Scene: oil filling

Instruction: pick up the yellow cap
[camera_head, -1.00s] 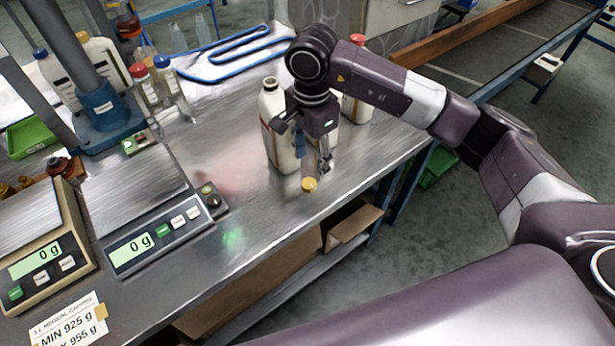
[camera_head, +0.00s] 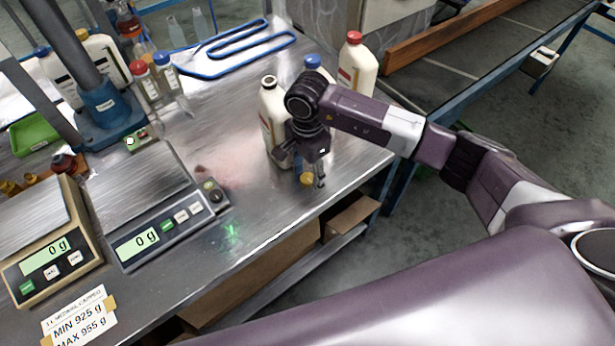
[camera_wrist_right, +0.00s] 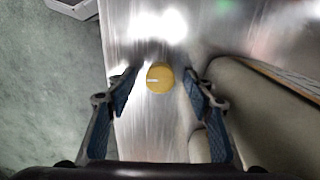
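The yellow cap (camera_head: 307,179) sits on the steel table near its front edge. In the right wrist view the yellow cap (camera_wrist_right: 160,77) lies between and just beyond the fingertips. My right gripper (camera_head: 313,183) points down at the cap from above and partly hides it. In the wrist view my right gripper (camera_wrist_right: 160,82) is open, with a finger on each side and gaps between them and the cap. Whether the fingertips are down at the cap's height I cannot tell. My left gripper is not in view.
An uncapped white bottle (camera_head: 270,112) stands close beside my right gripper. A blue-capped bottle (camera_head: 314,64) and a red-capped bottle (camera_head: 356,66) stand behind my arm. Two scales (camera_head: 160,236) (camera_head: 50,262) reading 0 g are at the left.

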